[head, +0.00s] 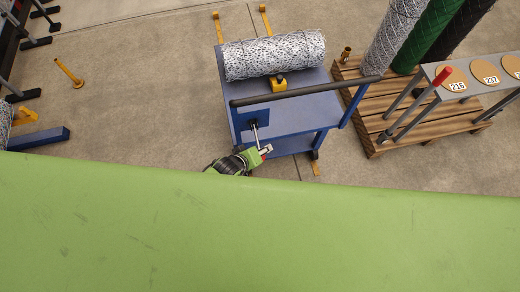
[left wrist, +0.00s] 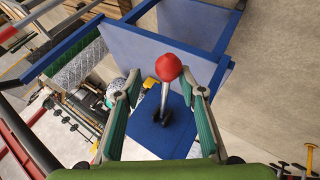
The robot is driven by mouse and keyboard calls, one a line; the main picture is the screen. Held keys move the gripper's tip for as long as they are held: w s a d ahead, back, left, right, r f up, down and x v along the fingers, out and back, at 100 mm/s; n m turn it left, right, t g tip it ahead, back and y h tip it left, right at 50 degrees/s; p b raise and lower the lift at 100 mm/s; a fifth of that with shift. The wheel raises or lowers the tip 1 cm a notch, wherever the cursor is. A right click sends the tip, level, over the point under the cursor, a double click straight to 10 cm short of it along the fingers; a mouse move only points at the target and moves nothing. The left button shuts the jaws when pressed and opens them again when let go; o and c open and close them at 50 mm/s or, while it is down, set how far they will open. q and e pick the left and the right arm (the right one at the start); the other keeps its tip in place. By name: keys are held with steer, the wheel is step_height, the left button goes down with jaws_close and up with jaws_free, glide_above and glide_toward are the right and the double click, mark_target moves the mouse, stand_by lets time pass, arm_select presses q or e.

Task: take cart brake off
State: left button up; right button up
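The cart (head: 300,118) is blue, with a flat deck and a dark push bar (head: 305,91). Its brake lever (head: 255,134) is a metal rod on a blue plate at the cart's near left side. In the left wrist view the lever (left wrist: 166,98) rises from a black pivot and ends in a red ball knob (left wrist: 168,67). My left gripper (head: 266,150) is at the lever's knob end. In the left wrist view its green-padded fingers (left wrist: 160,88) are spread on either side of the lever, with gaps to it. My right gripper is not in view.
A wire mesh roll (head: 275,55) lies on the cart. To the right, a wooden pallet (head: 385,125) holds upright rolls (head: 430,35) and a grey rack with numbered discs (head: 453,79). A yellow post (head: 69,72) stands left.

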arm_select(q)
steer(key=shift+w+r, duration=0.15)
steer(key=shift+a+r, duration=0.2)
steer(key=shift+r, duration=0.1)
steer(key=v, duration=1.1)
steer(key=shift+s, duration=0.45)
steer(key=shift+d, duration=0.1)
